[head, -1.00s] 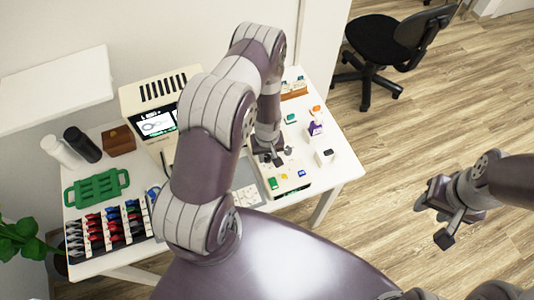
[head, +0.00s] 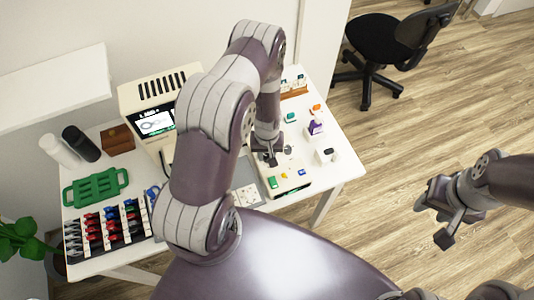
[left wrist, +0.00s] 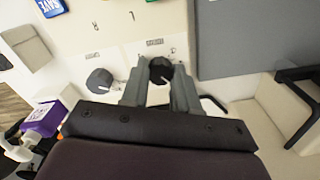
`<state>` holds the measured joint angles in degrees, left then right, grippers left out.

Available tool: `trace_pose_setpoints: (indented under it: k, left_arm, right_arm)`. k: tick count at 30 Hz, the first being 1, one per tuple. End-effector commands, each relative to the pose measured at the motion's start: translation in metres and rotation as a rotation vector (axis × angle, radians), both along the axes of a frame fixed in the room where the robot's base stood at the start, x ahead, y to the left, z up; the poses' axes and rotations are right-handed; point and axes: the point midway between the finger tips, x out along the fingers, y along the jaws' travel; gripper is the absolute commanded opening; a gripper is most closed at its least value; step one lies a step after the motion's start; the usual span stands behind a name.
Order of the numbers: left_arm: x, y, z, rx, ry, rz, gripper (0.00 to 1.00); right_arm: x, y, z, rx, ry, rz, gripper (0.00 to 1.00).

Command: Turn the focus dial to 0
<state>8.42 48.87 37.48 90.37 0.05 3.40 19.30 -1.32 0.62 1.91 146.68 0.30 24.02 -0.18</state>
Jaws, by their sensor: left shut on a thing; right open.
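A cream control panel (head: 293,187) with coloured buttons sits on the white table. My left gripper (head: 270,157) reaches down onto it. In the left wrist view, my left gripper (left wrist: 160,82) is shut on a black round dial (left wrist: 161,68), one finger on each side. A second dark dial (left wrist: 99,80) stands to its left, apart from the fingers. Small labels by the dials are too small to read, so I cannot tell which is the focus dial. A device with a lit screen (head: 155,122) stands behind. My right gripper (head: 433,219) is open and empty, over the floor.
A green tray (head: 95,188), a rack of red and blue items (head: 104,227), a brown box (head: 117,140) and two bottles are at the table's left. An office chair (head: 393,45) is beyond the table.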

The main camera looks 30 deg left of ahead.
Motion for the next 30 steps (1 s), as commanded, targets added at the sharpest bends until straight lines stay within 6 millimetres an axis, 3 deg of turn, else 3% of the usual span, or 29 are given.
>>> trace_pose_setpoints:
  k: [18, 30]
  left_arm:
    - [0.004, 0.0, 0.002, 0.002, -0.01, -0.473, 0.0]
    - [0.005, 0.0, 0.003, 0.004, -0.011, -0.599, 0.0]
  right_arm:
    - [0.0, 0.0, -0.02, 0.0, 0.0, 0.0, 0.43]
    - [0.0, 0.0, -0.023, 0.0, 0.0, 0.0, 0.43]
